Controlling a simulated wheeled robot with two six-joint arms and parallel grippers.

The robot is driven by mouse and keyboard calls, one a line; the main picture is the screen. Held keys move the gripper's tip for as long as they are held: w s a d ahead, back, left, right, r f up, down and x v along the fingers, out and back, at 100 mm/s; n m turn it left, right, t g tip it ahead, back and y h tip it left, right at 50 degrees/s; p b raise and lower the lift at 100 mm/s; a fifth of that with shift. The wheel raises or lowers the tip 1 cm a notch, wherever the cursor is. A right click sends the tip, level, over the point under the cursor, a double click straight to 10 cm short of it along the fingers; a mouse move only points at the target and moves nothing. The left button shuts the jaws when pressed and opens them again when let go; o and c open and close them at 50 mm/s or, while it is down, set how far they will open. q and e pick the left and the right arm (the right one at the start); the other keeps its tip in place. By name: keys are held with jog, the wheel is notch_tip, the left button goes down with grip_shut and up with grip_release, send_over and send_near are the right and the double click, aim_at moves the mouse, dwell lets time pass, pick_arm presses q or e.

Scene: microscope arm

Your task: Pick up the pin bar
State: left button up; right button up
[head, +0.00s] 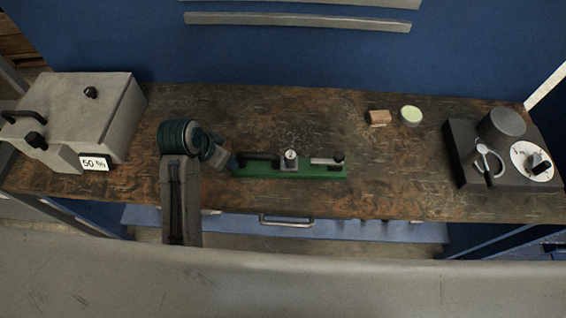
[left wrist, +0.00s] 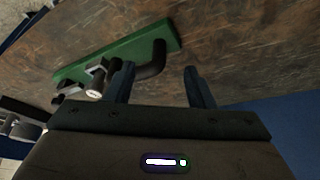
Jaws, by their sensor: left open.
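The pin bar appears to be the long green bar (head: 310,172) lying on the brown worktop. It carries a black bow handle (head: 262,155) at its left end, a grey block with a round white-topped knob in the middle and a small lever at the right. My left gripper (head: 233,163) is open at the bar's left end, beside the handle. In the left wrist view the green bar (left wrist: 110,55) runs diagonally, and the handle (left wrist: 152,62) shows partly between the two open fingers (left wrist: 158,70), partly behind the left one. My right gripper is not in view.
A grey box (head: 70,110) with a "50 %" label stands at the left. A wooden block (head: 379,118) and a pale round disc (head: 411,114) lie behind the bar to the right. A dark device with a dial (head: 500,150) stands at the far right. The worktop's middle back is clear.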

aim_at(240, 161)
pick_arm(q)
jog(key=x, duration=0.1)
jog(key=p+x, duration=0.1)
jog(key=x, duration=0.3)
jog(key=shift+w+d+r, duration=0.1)
jog(key=shift+w+d, duration=0.2)
jog(key=shift+w, duration=0.05)
jog(key=shift+w+d+f+p, duration=0.25)
jog(key=shift+f+p, duration=0.25)
jog(key=shift+p, duration=0.25)
jog(key=p+x, duration=0.1)
jog(key=x, duration=0.2)
jog(key=shift+w, duration=0.2)
jog(key=shift+w+d+f, duration=0.1)
jog(key=shift+w+f, duration=0.05)
jog(key=shift+f, duration=0.3)
grip_shut()
jog(key=shift+r, duration=0.1)
